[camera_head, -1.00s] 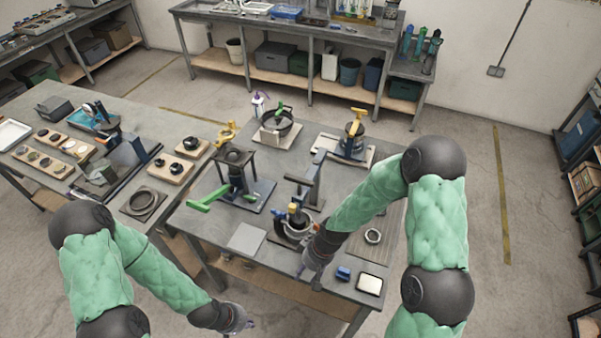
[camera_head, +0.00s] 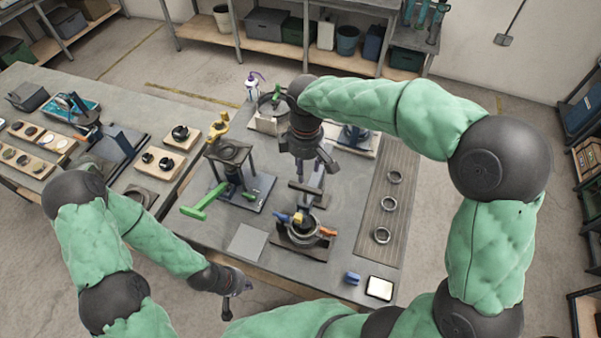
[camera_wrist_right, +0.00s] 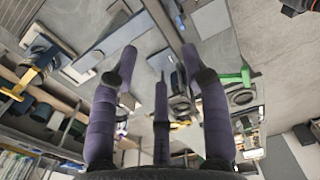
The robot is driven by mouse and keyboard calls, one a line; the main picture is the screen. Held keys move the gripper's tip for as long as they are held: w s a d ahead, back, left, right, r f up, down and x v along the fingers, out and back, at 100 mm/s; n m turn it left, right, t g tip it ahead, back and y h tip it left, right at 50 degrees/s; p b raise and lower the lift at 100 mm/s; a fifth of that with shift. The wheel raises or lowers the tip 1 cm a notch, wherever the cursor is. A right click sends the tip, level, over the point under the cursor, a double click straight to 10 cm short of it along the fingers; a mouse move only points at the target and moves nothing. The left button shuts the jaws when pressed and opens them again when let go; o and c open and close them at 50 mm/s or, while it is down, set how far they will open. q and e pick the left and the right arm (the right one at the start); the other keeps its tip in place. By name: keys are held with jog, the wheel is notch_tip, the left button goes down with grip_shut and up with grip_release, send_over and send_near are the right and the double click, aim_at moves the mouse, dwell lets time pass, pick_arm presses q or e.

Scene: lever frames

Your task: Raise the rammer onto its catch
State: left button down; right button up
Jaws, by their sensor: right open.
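The bench device, which I take to be the rammer's stand, has a grey upright with a dark crossbar (camera_head: 307,188) and a round metal pot (camera_head: 302,230) in front. A yellow block, a blue piece and an orange handle (camera_head: 327,232) show at the pot. I cannot tell which part is the rammer or whether it is raised. My right gripper (camera_head: 315,168) is open and empty, over or just behind the upright. In the right wrist view its purple fingers (camera_wrist_right: 160,90) stand spread. My left gripper (camera_head: 228,308) hangs off the bench's front edge; its fingers are too small to read.
A press with a green lever (camera_head: 202,202) stands left of the device. A grey plate (camera_head: 247,242), a blue block (camera_head: 352,278) and a white-topped tray (camera_head: 380,288) lie near the front. Several rings (camera_head: 382,235) sit on a strip at right. My right arm covers part of the back.

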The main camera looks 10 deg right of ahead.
aim_at(306, 191)
jog(key=shift+s+f, duration=0.25)
jog(key=shift+s, duration=0.25)
jog(key=shift+s+f, duration=0.2)
jog(key=shift+s, duration=0.3)
jog(key=f, duration=0.8)
jog(key=shift+w, duration=0.2)
jog(key=shift+w+f, duration=0.15)
jog(key=shift+f, duration=0.55)
grip_shut()
